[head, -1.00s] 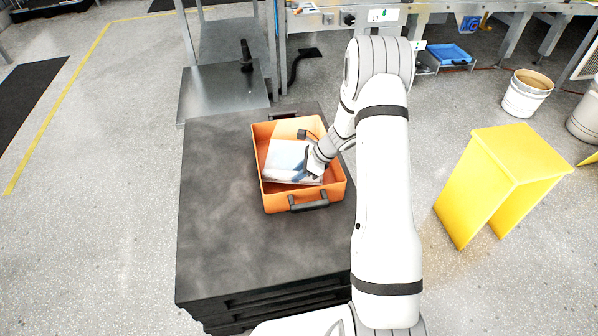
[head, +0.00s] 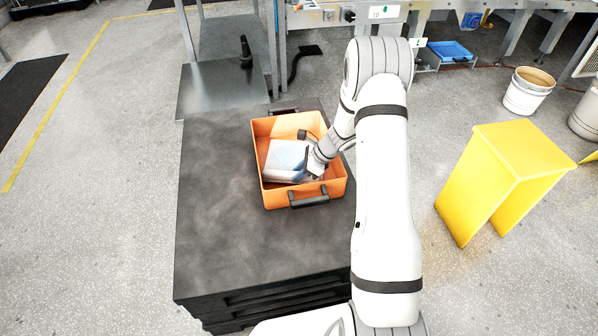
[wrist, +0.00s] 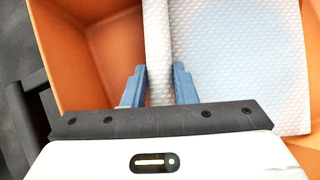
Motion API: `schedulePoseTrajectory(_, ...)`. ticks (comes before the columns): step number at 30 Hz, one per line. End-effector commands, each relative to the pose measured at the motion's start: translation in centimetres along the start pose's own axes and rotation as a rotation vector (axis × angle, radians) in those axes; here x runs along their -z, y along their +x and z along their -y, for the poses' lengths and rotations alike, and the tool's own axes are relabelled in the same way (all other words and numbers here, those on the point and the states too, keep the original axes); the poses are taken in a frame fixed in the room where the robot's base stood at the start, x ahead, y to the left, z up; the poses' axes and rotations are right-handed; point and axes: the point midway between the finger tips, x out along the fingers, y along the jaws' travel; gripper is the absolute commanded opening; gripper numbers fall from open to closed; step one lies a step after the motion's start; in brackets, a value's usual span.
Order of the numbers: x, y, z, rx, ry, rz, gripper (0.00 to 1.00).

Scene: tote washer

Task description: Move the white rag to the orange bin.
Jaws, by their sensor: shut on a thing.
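The white rag (head: 287,160) lies inside the orange bin (head: 274,197) on the black worktop. In the wrist view the white rag (wrist: 245,60) is a dimpled cloth with a raised fold, and the orange bin (wrist: 85,45) surrounds it. My gripper (head: 315,166) reaches down into the bin from the right. In the wrist view its two blue fingers (wrist: 160,80) are shut on the fold of the rag. The rest of the rag spreads to the right of the fingers. In the head view the fingertips are too small to see clearly.
The bin has black handles, one at the front (head: 309,197). The black worktop (head: 230,245) is clear to the left and in front. A yellow stand (head: 500,180) is on the floor at right. A metal platform (head: 222,90) stands behind the worktop.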

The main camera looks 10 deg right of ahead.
Motion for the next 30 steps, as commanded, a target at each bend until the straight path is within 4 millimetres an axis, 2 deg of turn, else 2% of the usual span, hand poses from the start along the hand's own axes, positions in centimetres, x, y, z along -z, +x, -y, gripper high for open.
schedulePoseTrajectory(7, 0.71, 0.94, 0.04, 0.0, 0.0, 0.0, 0.0)
schedulePoseTrajectory(30, 0.92, 1.16, 0.03, 0.005, -0.008, 0.0, 0.0)
